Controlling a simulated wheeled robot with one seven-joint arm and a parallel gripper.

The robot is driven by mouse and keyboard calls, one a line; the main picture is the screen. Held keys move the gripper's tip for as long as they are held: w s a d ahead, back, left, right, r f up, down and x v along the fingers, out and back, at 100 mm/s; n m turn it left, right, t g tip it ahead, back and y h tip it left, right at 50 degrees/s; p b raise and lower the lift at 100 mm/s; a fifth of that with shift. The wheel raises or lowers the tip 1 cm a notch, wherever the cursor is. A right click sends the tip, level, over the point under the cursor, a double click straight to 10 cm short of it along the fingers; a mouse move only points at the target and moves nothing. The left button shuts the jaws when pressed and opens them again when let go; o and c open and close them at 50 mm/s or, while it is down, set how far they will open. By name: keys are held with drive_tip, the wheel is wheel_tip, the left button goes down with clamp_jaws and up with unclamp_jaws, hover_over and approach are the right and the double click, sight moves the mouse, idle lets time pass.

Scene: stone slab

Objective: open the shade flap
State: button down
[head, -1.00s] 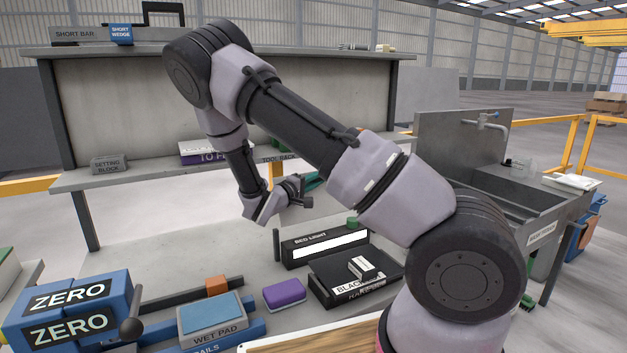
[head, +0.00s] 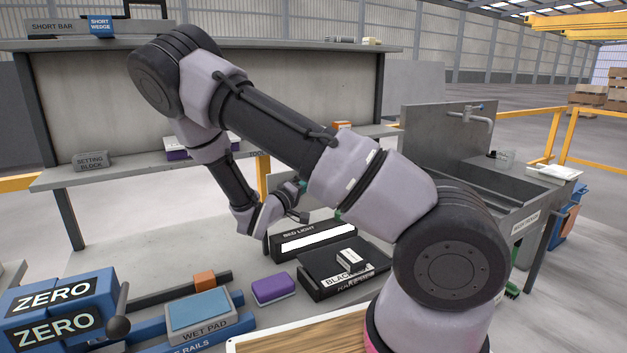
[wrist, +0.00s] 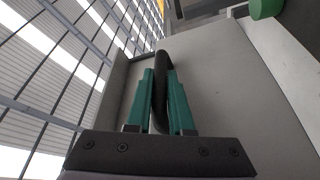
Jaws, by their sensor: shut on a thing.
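My gripper (wrist: 160,88) is shut on a black rounded handle (wrist: 160,105), which stands between its two teal fingers in the wrist view. The handle curves over near the fingertips. A pale grey panel (wrist: 215,85) lies behind and to the right of it. I cannot tell for sure which part is the shade flap. In the head view my gripper (head: 336,213) is mostly hidden by my arm, with only a bit of teal showing. It is just above and behind the long black bed light box (head: 312,241). The handle cannot be made out there.
A black box (head: 345,272) with a small block on it, a purple sponge (head: 273,289), the wet pad (head: 198,311) and the blue ZERO boxes (head: 60,310) occupy the slab's front. A shelf rack (head: 100,178) stands behind; a sink (head: 490,190) stands at right.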

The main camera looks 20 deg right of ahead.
drive_tip(key=shift+s+f, duration=0.1)
drive_tip(key=c, duration=1.1)
unclamp_jaws()
drive_tip(key=v, duration=1.1)
drive_tip(key=shift+d, duration=0.1)
